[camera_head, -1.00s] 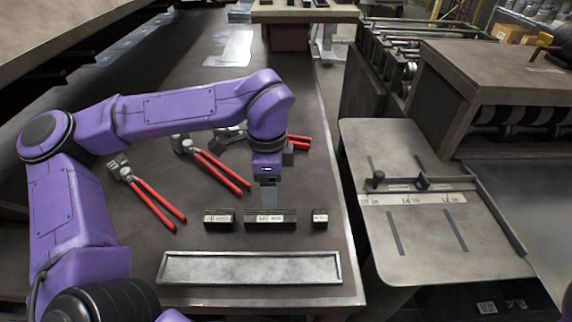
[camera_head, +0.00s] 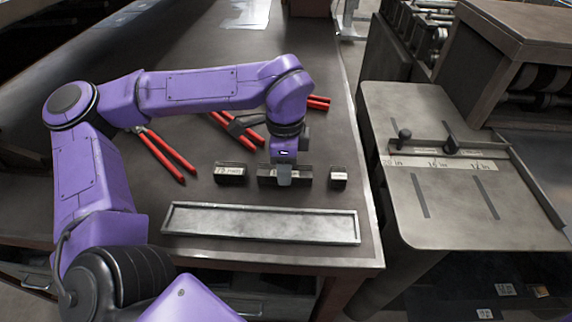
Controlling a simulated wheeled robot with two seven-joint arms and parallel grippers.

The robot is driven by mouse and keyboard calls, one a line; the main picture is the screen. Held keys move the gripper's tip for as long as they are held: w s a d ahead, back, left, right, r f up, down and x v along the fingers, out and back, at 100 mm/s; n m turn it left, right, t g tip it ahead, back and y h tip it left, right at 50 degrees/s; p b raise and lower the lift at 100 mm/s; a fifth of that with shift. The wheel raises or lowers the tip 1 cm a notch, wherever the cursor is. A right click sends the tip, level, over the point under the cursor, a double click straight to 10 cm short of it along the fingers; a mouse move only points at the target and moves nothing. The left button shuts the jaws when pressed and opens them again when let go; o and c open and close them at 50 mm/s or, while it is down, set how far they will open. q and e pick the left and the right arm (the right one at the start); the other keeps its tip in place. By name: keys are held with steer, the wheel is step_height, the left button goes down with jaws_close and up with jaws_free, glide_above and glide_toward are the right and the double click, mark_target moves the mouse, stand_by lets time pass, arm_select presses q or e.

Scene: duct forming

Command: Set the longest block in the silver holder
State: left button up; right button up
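Three dark blocks stand in a row on the dark table. The longest block (camera_head: 304,176) is in the middle, a medium block (camera_head: 230,173) is to its left and the shortest block (camera_head: 338,177) to its right. The silver holder (camera_head: 262,224), a long shallow tray, lies empty in front of them. My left gripper (camera_head: 284,178) points down at the middle of the longest block, its finger overlapping the block's front face. Only one finger side shows, so whether it grips the block is unclear. My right gripper is not in view.
Red-handled pliers (camera_head: 165,155) lie behind the blocks, partly hidden by my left arm. A metal side table with a ruled guide (camera_head: 440,163) stands to the right, across a gap.

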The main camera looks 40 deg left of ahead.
arm_select(q)
jaws_close()
step_height(320, 180, up, 9)
steer(key=p, duration=0.6)
